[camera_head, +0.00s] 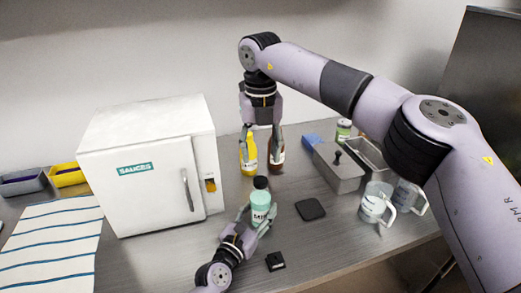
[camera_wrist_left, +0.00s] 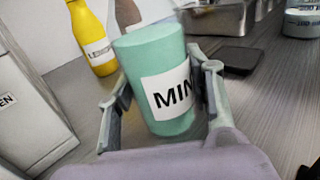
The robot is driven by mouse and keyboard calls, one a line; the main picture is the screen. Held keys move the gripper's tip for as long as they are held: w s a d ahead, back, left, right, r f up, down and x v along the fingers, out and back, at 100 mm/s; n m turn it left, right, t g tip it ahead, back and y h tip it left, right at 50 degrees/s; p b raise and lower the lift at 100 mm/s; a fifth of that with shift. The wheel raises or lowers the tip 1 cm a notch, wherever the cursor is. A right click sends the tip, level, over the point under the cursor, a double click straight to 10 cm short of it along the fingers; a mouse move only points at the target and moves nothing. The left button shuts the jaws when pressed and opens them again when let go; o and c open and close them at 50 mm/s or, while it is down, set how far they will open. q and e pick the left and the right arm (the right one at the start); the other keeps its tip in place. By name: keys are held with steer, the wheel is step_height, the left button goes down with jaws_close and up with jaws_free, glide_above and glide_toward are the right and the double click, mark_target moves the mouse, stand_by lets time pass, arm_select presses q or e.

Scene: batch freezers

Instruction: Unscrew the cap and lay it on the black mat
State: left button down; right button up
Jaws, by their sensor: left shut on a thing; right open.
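A mint-green jar (camera_head: 260,209) with a white label stands on the counter; the left wrist view shows the jar (camera_wrist_left: 152,80) close up with "MIN" readable. My left gripper (camera_head: 256,216) is shut on the jar, a finger on each side. A dark round thing (camera_head: 261,183) shows just above the jar's top in the head view; I cannot tell whether it is the cap on it or something behind. The black mat (camera_head: 310,209) lies bare to the right of the jar. My right gripper (camera_head: 260,150) is open, pointing down in front of the bottles behind the jar.
A yellow bottle (camera_head: 249,158) and a brown bottle (camera_head: 277,158) stand behind the jar. The white SAUCES freezer (camera_head: 155,170) is left. Clear jugs (camera_head: 375,203) and a grey lidded container (camera_head: 338,170) are right. A small black object (camera_head: 276,261) lies near the front edge.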

mark_target(261, 180)
steer(key=m, duration=0.6)
steer(key=shift+m, duration=0.3)
steer(key=m, duration=1.4)
steer(key=shift+m, duration=0.4)
steer(key=shift+f, duration=4.05)
